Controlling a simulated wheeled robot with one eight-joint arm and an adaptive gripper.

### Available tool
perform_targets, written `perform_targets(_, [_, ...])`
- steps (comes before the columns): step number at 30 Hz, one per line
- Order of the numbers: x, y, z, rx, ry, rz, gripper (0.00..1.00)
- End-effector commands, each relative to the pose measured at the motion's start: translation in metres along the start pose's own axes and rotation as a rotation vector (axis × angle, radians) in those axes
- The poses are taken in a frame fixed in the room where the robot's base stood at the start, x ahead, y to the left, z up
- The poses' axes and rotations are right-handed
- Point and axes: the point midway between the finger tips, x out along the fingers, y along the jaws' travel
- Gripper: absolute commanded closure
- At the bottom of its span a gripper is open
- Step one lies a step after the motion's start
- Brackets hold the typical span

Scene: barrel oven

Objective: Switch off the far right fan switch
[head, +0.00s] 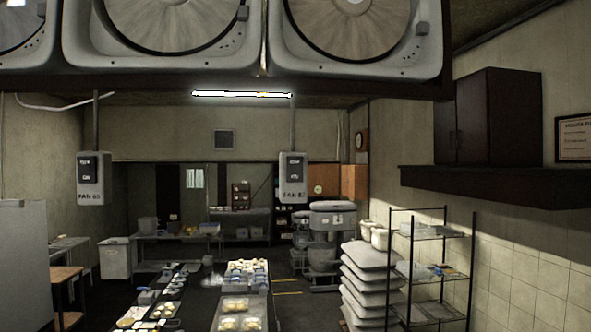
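Two grey fan switch boxes hang from conduits below the overhead fans in the head view. Whether either switch is on or off is too small to tell. My gripper is not in view.
Large fans (352,28) fill the top. Below, a long table (202,310) holds trays and small items.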

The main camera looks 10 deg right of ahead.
Motion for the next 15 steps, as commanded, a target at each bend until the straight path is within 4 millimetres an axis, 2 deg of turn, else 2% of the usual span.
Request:
perform_targets(1, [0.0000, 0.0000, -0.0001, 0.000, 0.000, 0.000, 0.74])
perform_targets(4, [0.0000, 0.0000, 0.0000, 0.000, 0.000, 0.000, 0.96])
perform_targets(5, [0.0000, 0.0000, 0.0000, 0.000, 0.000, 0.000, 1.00])
perform_targets(15, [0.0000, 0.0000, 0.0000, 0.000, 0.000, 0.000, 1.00])
